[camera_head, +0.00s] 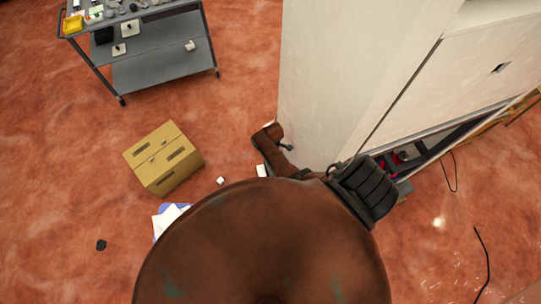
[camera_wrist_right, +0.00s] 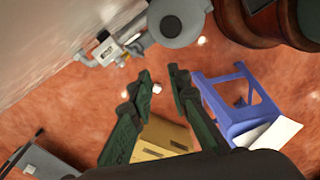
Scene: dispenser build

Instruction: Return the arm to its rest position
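My right gripper (camera_wrist_right: 159,76) shows in the right wrist view as two dark green fingers. They are apart, with nothing held between them. Red-brown floor shows beyond the fingertips, and a small white cube (camera_wrist_right: 157,88) lies far below in the gap. Neither gripper can be made out in the head view, where a large brown rounded body fills the lower middle and hides what is behind it. My left gripper is not in view.
A tall white cabinet (camera_head: 335,70) stands close on the right. A cardboard box (camera_head: 163,160) and a grey cart (camera_head: 165,65) stand to the left. A blue stool (camera_wrist_right: 215,88) holds white paper (camera_wrist_right: 278,132). Grey labelled hardware (camera_wrist_right: 105,47) is near the right gripper's upper side.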

